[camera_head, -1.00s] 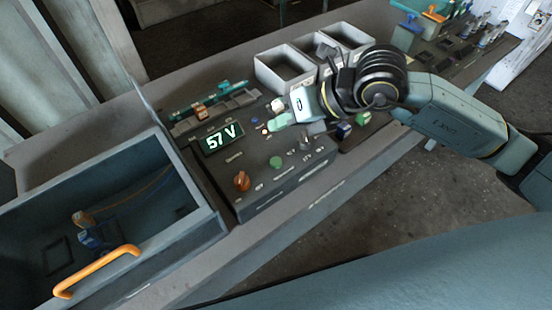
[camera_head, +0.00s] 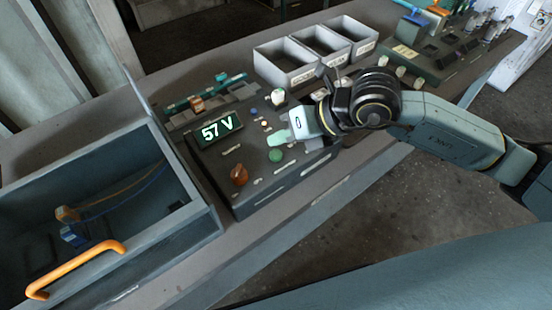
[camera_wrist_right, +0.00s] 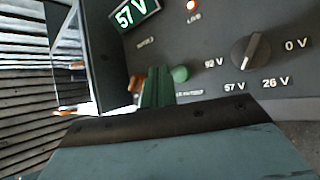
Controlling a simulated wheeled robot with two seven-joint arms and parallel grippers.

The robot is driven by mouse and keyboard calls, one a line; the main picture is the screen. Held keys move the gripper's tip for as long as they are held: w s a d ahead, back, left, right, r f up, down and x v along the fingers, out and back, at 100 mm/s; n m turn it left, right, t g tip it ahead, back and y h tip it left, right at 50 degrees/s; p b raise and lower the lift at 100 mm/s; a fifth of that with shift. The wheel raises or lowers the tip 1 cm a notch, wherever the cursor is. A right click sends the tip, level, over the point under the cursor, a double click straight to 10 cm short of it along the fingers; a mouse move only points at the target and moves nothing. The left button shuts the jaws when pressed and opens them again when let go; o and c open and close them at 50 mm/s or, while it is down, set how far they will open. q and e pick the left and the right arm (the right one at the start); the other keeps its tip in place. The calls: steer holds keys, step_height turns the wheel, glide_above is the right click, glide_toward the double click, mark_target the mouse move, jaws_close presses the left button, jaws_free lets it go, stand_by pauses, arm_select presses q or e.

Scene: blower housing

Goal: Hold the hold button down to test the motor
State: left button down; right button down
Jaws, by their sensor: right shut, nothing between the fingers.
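The dark control panel (camera_head: 215,180) has a display (camera_head: 216,131) reading 57 V. A round green button (camera_head: 276,155) sits on its top, and also shows in the right wrist view (camera_wrist_right: 180,74). My right gripper (camera_head: 277,137) is shut and empty, its green fingertips just above the button in the head picture. In the wrist view the fingers (camera_wrist_right: 158,87) are just left of the button; I cannot tell whether they touch it. A dark selector knob (camera_wrist_right: 250,51) stands among voltage labels. My left gripper is not in view.
An orange knob (camera_head: 239,175) is on the panel's near side. An open box (camera_head: 205,222) with an orange handle (camera_head: 75,268) holds a blue part and wires at left. Pale bins (camera_head: 288,70) stand behind. A lamp marked LIVE (camera_wrist_right: 191,5) glows.

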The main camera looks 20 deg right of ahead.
mark_target(281, 156)
steer(key=shift+f+b, duration=0.35)
steer(key=shift+f, duration=0.45)
stand_by(1.4)
steer(key=shift+f+b, duration=0.4)
steer(key=shift+b, duration=0.05)
steer(key=shift+f+b, duration=0.35)
steer(key=shift+f, duration=0.05)
stand_by(0.5)
stand_by(2.0)
steer(key=shift+r+p, duration=0.55)
steer(key=shift+r, duration=0.3)
steer(key=shift+r+p, duration=1.8)
steer(key=shift+r, duration=0.8)
steer(key=shift+f, duration=0.1)
